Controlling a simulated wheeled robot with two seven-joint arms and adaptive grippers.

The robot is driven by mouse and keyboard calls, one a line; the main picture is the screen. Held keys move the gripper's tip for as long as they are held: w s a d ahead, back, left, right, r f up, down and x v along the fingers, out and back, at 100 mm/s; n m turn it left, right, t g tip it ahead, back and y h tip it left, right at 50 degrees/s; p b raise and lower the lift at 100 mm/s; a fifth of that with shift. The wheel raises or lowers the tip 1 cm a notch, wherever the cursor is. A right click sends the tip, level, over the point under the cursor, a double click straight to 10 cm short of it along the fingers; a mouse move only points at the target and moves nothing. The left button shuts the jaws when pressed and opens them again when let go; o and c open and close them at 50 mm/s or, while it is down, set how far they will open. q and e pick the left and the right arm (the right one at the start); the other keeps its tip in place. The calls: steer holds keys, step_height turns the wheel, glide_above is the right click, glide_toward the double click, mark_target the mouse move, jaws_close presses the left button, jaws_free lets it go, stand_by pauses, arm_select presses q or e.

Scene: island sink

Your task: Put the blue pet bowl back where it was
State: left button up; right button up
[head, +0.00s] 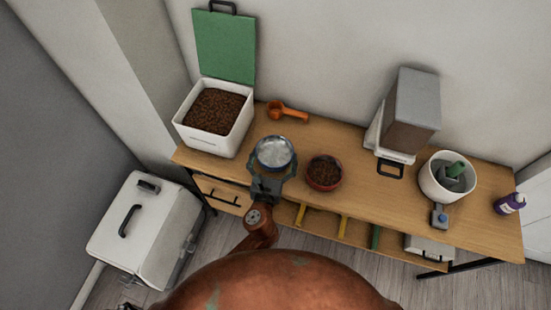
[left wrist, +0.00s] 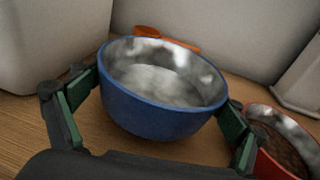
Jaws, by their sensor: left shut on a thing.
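The blue pet bowl (head: 273,153) has a shiny metal inside and looks empty. My left gripper (head: 269,178) is shut on it, with the fingers on either side of the bowl. In the left wrist view the blue bowl (left wrist: 160,88) sits between the two green-padded fingers (left wrist: 155,115) and looks close to upright, tilted slightly. It is over the wooden table (head: 390,199), left of the red bowl. I cannot tell whether its base touches the wood. My right gripper is not clearly in view.
A red bowl of kibble (head: 324,173) stands just right of the blue bowl. An open white bin of kibble (head: 215,118) is at left, an orange scoop (head: 287,112) behind. A grey dispenser (head: 405,112), white bucket (head: 447,176) and purple bottle (head: 510,204) stand at right.

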mark_target(275, 159)
arm_select(q)
steer(key=shift+w+d+f, duration=0.1)
steer(key=shift+w+f, duration=0.2)
steer(key=shift+f, duration=0.1)
step_height(275, 159, down, 3)
steer(key=shift+w+r+b, duration=0.1)
steer(key=shift+w+b, duration=0.05)
steer(key=shift+b, duration=1.05)
steer(key=shift+f, duration=0.4)
steer(key=shift+r, duration=0.2)
arm_select(e)
steer(key=shift+s+a+f, duration=0.1)
steer(key=shift+s+f, duration=0.05)
steer(key=shift+f, duration=0.45)
steer(key=shift+s+f, duration=0.1)
steer(key=shift+f, duration=0.5)
arm_select(q)
steer(key=o, duration=0.8)
steer(key=shift+f, duration=0.2)
steer(key=shift+o, duration=1.2)
arm_select(e)
steer(key=shift+w, duration=0.15)
